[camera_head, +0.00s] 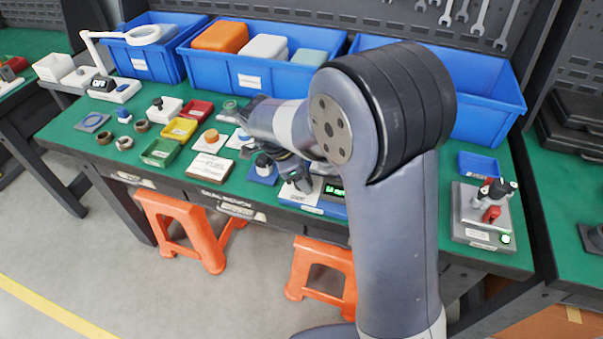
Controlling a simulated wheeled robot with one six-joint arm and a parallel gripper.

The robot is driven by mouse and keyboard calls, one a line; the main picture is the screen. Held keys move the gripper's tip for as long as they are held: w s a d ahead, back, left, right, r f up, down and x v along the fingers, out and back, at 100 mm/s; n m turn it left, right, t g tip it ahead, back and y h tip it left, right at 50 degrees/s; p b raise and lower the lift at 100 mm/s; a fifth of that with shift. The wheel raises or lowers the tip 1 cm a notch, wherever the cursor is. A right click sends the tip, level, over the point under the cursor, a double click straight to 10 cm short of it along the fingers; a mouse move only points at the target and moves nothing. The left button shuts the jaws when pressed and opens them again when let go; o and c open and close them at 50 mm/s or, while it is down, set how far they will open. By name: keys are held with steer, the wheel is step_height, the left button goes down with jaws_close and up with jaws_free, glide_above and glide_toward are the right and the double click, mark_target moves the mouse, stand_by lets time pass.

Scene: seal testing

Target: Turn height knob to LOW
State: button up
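My arm reaches over the green bench, and its wrist (285,122) is above the middle of the bench top. My gripper is hard to make out among the dark shapes below the wrist, and whether its fingers are open or shut does not show. I cannot tell which part is the height knob. A dark knob (263,161) stands on a blue base just below the wrist. Another dark knob (157,103) is on a white block at the left. A grey fixture (487,232) at the right carries a red part and dark-topped parts. No LOW marking is readable.
Blue bins (265,77) line the back. Red, yellow and green trays (160,152) sit left of centre. A device with a lit green display (334,191) is partly behind my arm. Orange stools (190,228) stand below.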

steer(key=shift+c, duration=0.3)
steer(key=c, duration=0.9)
steer(key=shift+c, duration=0.2)
steer(key=shift+b, duration=0.3)
